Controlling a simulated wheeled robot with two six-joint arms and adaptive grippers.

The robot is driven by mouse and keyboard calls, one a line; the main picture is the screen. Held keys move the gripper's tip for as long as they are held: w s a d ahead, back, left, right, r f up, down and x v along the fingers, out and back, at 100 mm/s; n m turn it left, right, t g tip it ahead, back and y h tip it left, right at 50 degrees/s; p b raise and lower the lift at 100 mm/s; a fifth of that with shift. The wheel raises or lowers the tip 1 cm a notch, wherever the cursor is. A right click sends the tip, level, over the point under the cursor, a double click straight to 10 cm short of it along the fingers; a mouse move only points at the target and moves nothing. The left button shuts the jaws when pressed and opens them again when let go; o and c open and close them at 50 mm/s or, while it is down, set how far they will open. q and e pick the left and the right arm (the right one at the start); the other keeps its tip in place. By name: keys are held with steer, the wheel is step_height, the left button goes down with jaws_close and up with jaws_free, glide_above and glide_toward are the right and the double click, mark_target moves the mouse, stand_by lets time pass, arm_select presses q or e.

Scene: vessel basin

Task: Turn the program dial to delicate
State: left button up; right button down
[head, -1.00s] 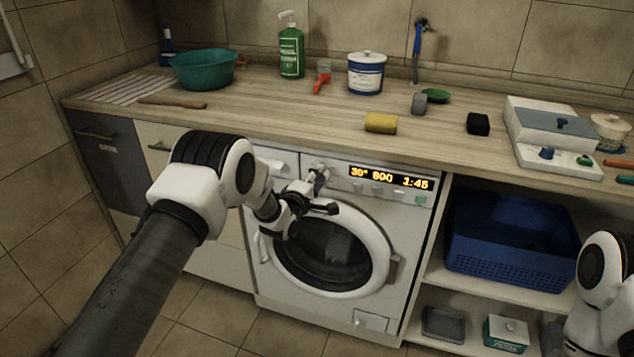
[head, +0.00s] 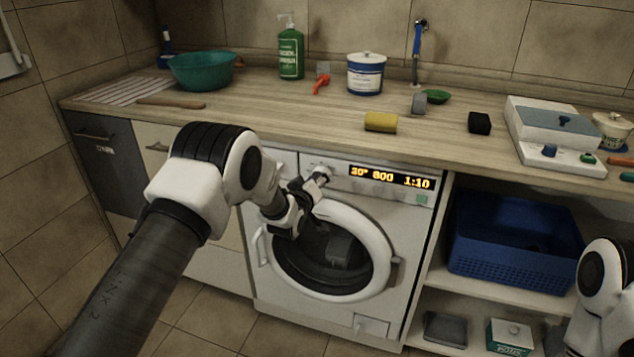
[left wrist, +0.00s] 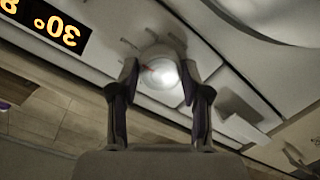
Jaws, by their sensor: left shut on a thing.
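The white round program dial (head: 321,173) is on the washing machine's front panel, left of the lit display (head: 390,178). The display shows 30° and 1:10; its middle number is hard to read. In the left wrist view the dial (left wrist: 159,74) sits between my fingertips, with a red mark on its face and small labels around it, too blurred to read. My left gripper (head: 312,183) is shut on the dial, and its fingers (left wrist: 160,82) touch both sides. My right gripper is out of view; only part of my right arm shows at the right edge.
The round door (head: 374,225) of the washing machine is closed just below my left gripper. The wooden counter (head: 270,110) overhangs above. A blue basket (head: 512,262) is on the shelf to the right. A yellow sponge (head: 381,122) lies near the counter's front edge.

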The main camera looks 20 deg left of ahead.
arm_select(q)
steer(key=shift+f+m+t+y+b, duration=0.1)
steer(key=shift+m+t+y+b, duration=0.45)
steer(key=shift+m, duration=2.2)
steer(key=shift+m+g+y+b, duration=0.15)
steer(key=shift+m+b, duration=0.75)
steer(key=shift+m, duration=1.9)
steer(key=shift+f+m+t+y+b, duration=0.1)
steer(key=shift+m+t+y+b, duration=0.45)
steer(key=shift+m, duration=2.2)
steer(key=shift+r+g, duration=0.1)
steer(key=shift+g, duration=0.15)
steer(key=o, duration=1.2)
steer(key=shift+d, duration=0.1)
steer(key=shift+c, duration=0.2)
